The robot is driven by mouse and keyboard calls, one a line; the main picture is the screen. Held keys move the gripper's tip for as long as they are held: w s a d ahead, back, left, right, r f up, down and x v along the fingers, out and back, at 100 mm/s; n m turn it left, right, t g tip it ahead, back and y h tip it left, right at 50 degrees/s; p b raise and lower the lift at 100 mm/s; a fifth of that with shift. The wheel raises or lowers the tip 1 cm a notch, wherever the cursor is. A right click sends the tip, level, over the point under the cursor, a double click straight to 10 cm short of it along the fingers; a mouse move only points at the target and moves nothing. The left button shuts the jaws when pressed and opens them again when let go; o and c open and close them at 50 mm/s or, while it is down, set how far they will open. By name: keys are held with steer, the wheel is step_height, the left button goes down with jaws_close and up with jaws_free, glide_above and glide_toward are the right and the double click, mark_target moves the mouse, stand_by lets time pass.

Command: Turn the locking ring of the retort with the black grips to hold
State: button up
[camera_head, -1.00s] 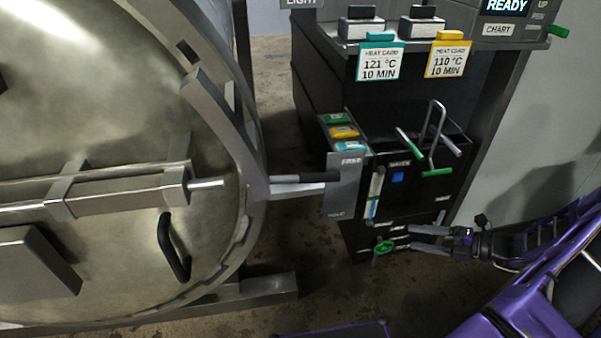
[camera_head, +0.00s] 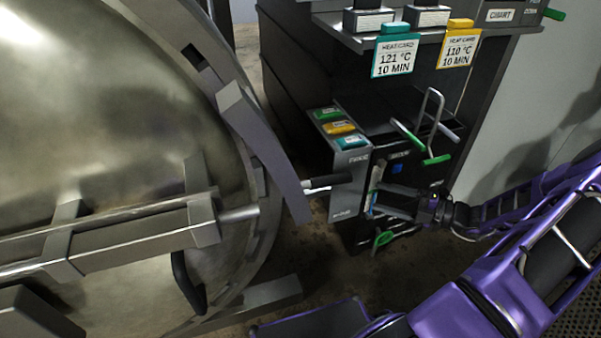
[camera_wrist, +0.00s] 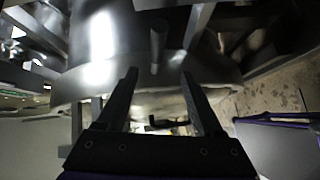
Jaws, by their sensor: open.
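The retort's locking ring (camera_head: 262,150) is a heavy grey metal ring around the large domed door. A black grip (camera_head: 328,181) sticks out to the right from its edge. The grip's end lies over a grey plate (camera_head: 347,196) marked FREE above and HOLD below, nearer FREE. My gripper (camera_head: 380,202) is open and empty, just right of the plate and slightly below the grip's end, apart from it. In the wrist view, both fingers (camera_wrist: 157,78) are spread. A short dark bar (camera_wrist: 157,48), apparently the grip, lies ahead between the fingertips.
A dark control cabinet (camera_head: 300,75) stands right of the retort. It carries green-handled levers (camera_head: 437,160), a green valve wheel (camera_head: 383,239), and heat cards (camera_head: 395,57). A curved black door handle (camera_head: 187,283) sits on the door. Bare floor (camera_head: 330,275) shows below.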

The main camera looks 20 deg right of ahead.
mark_target(318, 178)
steer(key=r+b+x, duration=0.1)
steer(key=x, duration=1.7)
steer(key=shift+w+a+f+b, duration=0.25)
steer(key=shift+w+f+b, duration=0.05)
steer(key=shift+f+b, duration=0.1)
jaws_close()
stand_by(0.7)
